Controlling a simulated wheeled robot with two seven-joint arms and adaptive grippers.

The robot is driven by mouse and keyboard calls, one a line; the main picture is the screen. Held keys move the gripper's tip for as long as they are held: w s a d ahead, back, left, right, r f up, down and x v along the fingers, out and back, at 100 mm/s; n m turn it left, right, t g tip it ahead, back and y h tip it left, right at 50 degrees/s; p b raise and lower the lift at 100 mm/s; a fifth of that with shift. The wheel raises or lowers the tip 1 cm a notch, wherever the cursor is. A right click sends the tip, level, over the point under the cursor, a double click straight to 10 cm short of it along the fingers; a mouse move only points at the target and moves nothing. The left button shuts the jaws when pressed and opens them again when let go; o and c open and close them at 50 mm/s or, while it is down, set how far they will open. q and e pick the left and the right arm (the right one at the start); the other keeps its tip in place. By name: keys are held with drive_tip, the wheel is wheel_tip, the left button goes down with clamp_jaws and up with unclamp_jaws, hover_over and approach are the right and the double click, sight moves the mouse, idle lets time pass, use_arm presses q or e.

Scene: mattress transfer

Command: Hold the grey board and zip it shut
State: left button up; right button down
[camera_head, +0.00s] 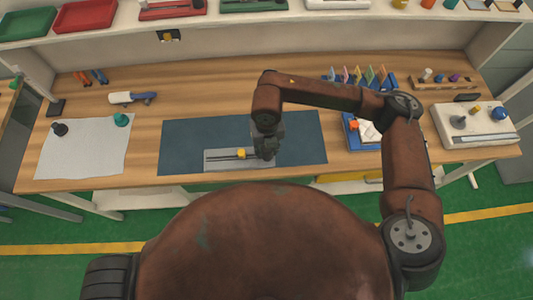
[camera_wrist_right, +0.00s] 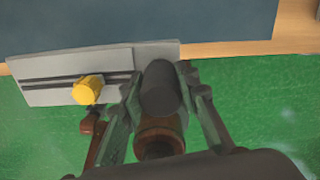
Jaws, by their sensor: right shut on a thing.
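The grey board (camera_head: 215,162) lies at the front of the dark blue mat, near the table's front edge. A dark zip track runs along it, with a yellow slider (camera_head: 241,154) right of the track's middle in the head view. My right gripper (camera_head: 266,150) is at the board's right end. In the right wrist view, my right gripper (camera_wrist_right: 160,90) is shut on a dark grey cylinder (camera_wrist_right: 160,88) at the board's end; whether it is fixed to the board is unclear. The yellow slider (camera_wrist_right: 88,90) is apart from the fingers. My left gripper is not in view.
The blue mat (camera_head: 190,135) is bare behind the board. A white sheet (camera_head: 85,155) with small knobs lies left, a blue tray (camera_head: 360,140) and a white block (camera_head: 475,130) right. A shelf with trays runs along the back.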

drive_tip(key=w+b, duration=0.4)
drive_tip(key=w, duration=0.8)
drive_tip(key=shift+d+b, duration=0.4)
drive_tip(key=shift+d, duration=0.05)
idle(0.6)
drive_tip(key=shift+r, duration=0.1)
idle(0.3)
wheel_tip(320, 180, down, 8)
drive_tip(key=b, duration=0.4)
drive_tip(key=shift+b, duration=0.35)
idle(1.6)
drive_tip(key=shift+f, duration=0.4)
drive_tip(key=shift+f+b, duration=0.75)
drive_tip(key=shift+f, duration=0.3)
drive_tip(key=shift+f, duration=0.35)
drive_tip(key=shift+f+b, duration=0.5)
drive_tip(key=shift+f, duration=0.1)
